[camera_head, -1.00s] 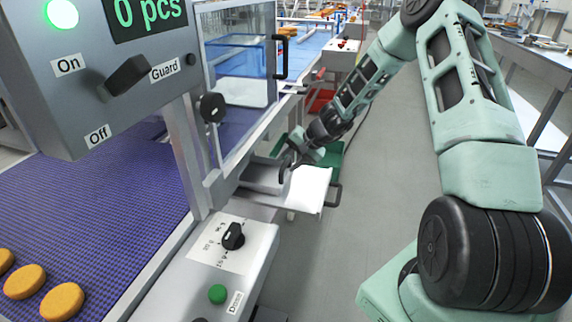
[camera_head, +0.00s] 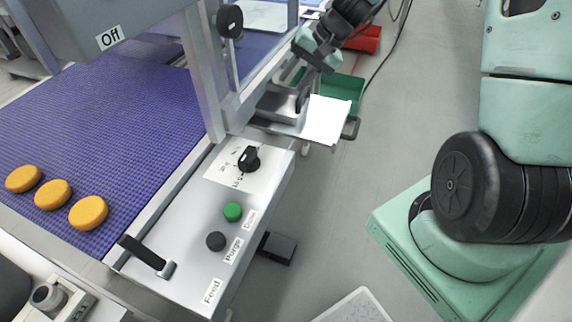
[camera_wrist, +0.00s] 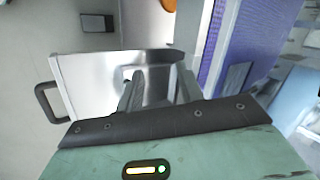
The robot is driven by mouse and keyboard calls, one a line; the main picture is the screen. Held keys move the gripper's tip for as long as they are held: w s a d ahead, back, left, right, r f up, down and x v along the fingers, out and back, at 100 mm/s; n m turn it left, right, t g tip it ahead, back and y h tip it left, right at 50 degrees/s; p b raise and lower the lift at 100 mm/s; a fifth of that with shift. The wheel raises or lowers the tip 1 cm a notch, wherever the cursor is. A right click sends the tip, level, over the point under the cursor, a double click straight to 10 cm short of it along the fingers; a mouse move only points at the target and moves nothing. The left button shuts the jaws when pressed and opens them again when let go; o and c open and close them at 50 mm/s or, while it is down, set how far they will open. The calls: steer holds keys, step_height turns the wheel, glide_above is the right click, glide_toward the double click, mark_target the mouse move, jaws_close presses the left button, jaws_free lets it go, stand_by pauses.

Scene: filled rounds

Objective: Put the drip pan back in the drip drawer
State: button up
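The drip drawer (camera_head: 278,128) is pulled out from under the conveyor machine, with a dark handle (camera_head: 351,128) on its outer end. A bright white flat surface (camera_head: 326,120) fills its outer part; I take it for the drip pan, but cannot tell it clearly from the drawer's floor. In the wrist view a shiny metal tray (camera_wrist: 85,85) with a dark handle at left lies under my gripper (camera_wrist: 160,80). My gripper's two fingers are apart, with nothing clearly held between them. In the head view my gripper (camera_head: 302,98) is over the drawer's inner part; contact cannot be told.
A green crate (camera_head: 347,92) and a red crate (camera_head: 367,39) are beyond the drawer. A control panel (camera_head: 205,245) with knob and buttons is in front of it. Several orange rounds (camera_head: 54,194) lie on the purple belt (camera_head: 110,110). The floor right of the drawer is clear.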

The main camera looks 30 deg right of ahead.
steer(key=s+a+r+n+g+h, duration=0.1)
steer(key=s+a+r+n+g, duration=0.2)
steer(key=s+a+n, duration=0.75)
steer(key=s+a+r+n+h, duration=0.1)
steer(key=s+a+h, duration=0.1)
steer(key=s+a, duration=0.3)
steer(key=s+a+r+n+h, duration=0.1)
steer(key=s+a, duration=0.4)
steer(key=s, duration=0.8)
steer(key=shift+s+a+r+n+g+h, duration=0.15)
steer(key=shift+s+a+n+g+h, duration=0.2)
steer(key=shift+n, duration=0.4)
steer(key=shift+d, duration=0.1)
